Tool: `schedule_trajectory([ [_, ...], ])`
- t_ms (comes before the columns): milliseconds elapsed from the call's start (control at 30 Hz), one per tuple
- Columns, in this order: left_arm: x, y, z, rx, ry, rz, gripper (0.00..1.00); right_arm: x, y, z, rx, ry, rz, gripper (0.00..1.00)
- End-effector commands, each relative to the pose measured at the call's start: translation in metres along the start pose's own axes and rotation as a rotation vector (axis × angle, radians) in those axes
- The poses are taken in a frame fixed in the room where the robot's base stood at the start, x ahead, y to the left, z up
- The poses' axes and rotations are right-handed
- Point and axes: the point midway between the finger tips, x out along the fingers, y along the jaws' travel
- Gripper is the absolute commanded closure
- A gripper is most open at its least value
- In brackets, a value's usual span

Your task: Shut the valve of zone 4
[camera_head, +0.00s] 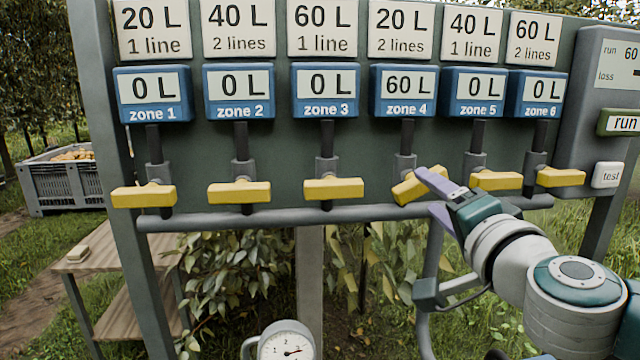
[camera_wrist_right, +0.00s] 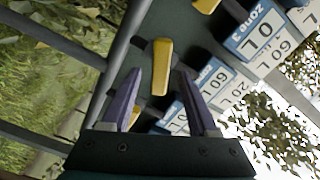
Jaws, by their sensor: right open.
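The zone 4 valve has a yellow handle (camera_head: 405,190) below the blue zone 4 display (camera_head: 403,92), which reads 60 L. This handle is tilted, its right end higher, and partly hidden behind a finger. My right gripper (camera_head: 437,198) is open at its right side, with purple fingers. In the wrist view, a yellow handle (camera_wrist_right: 161,67) that appears to be zone 4's lies ahead, between the open fingers of my right gripper (camera_wrist_right: 160,85). I cannot tell whether they touch it. My left gripper is not in view.
Neighbouring yellow handles of zone 3 (camera_head: 332,189) and zone 5 (camera_head: 496,181) sit close on either side, roughly level. A grey rail (camera_head: 270,217) runs below the handles. A pressure gauge (camera_head: 286,347) stands lower down. Run (camera_head: 625,123) and test (camera_head: 607,175) buttons are at right.

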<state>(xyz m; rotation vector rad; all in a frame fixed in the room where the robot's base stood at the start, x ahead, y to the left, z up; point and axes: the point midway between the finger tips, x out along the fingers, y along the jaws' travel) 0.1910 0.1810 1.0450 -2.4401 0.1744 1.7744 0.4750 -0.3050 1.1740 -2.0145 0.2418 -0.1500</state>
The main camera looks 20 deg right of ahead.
Motion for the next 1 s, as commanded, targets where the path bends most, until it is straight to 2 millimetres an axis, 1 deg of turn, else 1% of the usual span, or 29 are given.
schedule_trajectory([
  [33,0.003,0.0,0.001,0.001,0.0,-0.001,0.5,0.01,0.001,0.001,0.001,0.002,-0.002,0.4],
  [100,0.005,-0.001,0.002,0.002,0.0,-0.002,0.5,0.021,0.0,0.0,0.001,0.003,-0.002,0.4],
  [200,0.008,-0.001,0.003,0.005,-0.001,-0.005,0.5,0.034,0.001,0.001,0.0,0.001,-0.002,0.4],
  [300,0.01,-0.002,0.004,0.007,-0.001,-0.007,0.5,0.043,0.001,0.001,0.001,0.0,-0.001,0.4],
  [433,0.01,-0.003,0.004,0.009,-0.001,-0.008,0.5,0.048,0.0,0.001,0.002,-0.002,-0.001,0.4],
  [667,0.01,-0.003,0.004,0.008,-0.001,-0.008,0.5,0.048,0.0,0.001,0.001,-0.003,-0.001,0.4],
  [767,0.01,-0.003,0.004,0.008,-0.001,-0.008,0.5,0.048,0.0,0.001,0.001,-0.003,-0.001,0.49],
  [1000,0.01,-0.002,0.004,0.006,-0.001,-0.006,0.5,0.048,0.0,0.001,0.001,-0.002,-0.001,0.76],
])
